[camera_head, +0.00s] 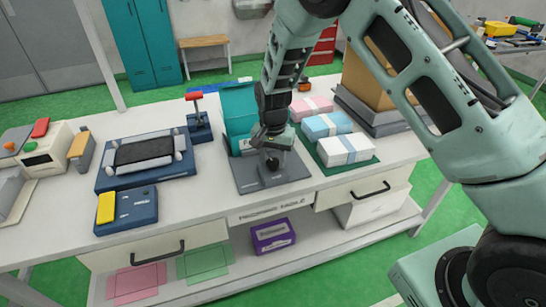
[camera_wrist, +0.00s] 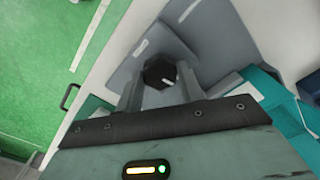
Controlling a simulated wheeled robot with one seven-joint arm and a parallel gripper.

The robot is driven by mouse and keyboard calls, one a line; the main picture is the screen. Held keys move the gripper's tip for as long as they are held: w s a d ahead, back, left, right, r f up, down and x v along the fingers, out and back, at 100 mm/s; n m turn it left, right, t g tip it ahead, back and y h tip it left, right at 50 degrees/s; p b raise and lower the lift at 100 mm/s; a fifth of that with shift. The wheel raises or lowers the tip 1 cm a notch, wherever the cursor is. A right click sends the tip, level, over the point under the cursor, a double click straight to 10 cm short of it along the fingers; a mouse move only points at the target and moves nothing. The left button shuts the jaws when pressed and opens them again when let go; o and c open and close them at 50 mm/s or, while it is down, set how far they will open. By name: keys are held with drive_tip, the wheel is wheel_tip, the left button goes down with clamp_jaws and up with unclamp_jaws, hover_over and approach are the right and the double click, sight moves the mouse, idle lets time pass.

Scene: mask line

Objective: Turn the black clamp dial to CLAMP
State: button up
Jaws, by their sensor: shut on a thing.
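The black clamp dial (camera_wrist: 160,71) shows in the wrist view as a dark, many-sided knob with a small light mark on its face. It sits on a grey fixture. In the head view the dial (camera_head: 271,163) is a small dark knob on the grey fixture plate (camera_head: 250,183), just under my gripper. My gripper (camera_head: 270,147) points down at it. In the wrist view the two fingers of my gripper (camera_wrist: 160,82) lie on either side of the dial and are shut on it. The fingertips are partly hidden, and I cannot read any CLAMP label.
A teal bin (camera_head: 239,108) stands behind the fixture. Packs of pink, blue and white masks (camera_head: 345,149) lie close on the right. A red-topped lever (camera_head: 196,112) and a blue machine (camera_head: 145,160) stand left. The front table edge is near.

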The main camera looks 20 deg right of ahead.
sight(273, 161)
drive_tip(key=shift+w+r+m, duration=0.1)
drive_tip(key=shift+m, duration=0.9)
drive_tip(key=o, duration=1)
wheel_tip(273, 161, up, 17)
drive_tip(key=shift+r+b, duration=0.15)
drive_tip(key=shift+b, duration=0.6)
